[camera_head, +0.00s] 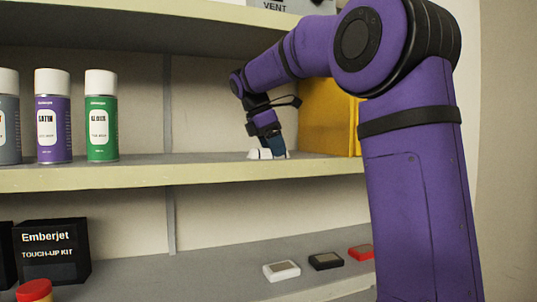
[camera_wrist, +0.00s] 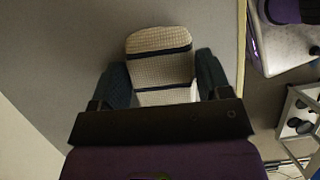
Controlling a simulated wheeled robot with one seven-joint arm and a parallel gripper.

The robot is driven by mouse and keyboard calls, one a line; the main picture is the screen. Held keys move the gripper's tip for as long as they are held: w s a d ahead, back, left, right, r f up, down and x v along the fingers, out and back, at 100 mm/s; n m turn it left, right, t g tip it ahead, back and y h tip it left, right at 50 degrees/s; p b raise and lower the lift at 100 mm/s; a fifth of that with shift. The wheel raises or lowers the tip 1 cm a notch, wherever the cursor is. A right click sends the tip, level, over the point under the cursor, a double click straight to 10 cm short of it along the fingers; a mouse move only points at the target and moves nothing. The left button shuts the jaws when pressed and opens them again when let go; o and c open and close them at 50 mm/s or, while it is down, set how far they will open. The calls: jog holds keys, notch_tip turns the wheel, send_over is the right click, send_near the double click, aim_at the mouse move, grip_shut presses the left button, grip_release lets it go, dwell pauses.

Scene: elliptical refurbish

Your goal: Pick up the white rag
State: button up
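The white rag (camera_wrist: 160,68) is a waffle-textured cloth bundle with dark stripes, lying on the shelf surface in the wrist view. It also shows in the head view as a small white shape (camera_head: 264,154) on the middle shelf, partly hidden by my gripper. My gripper (camera_wrist: 165,78) has its two dark fingers spread wide, one on each side of the rag. In the head view my gripper (camera_head: 278,147) points down at the rag, low over the shelf. Whether the fingers touch the cloth is hard to tell.
On the middle shelf (camera_head: 180,176), several spray cans, among them a purple one (camera_head: 53,115) and a green one (camera_head: 102,115), stand at left. A yellow box (camera_head: 330,115) is right of my gripper. A black touch-up kit box (camera_head: 52,252) and small blocks are on the lower shelf.

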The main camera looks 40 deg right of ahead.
jog(key=shift+r, duration=0.1)
jog(key=shift+r, duration=1.75)
jog(key=s+a, duration=0.2)
jog(key=s, duration=0.5)
jog(key=s+a+r, duration=0.1)
jog(key=s+a, duration=0.1)
jog(key=s, duration=0.6)
jog(key=shift+s+a+r, duration=0.15)
jog(key=shift+a, duration=0.2)
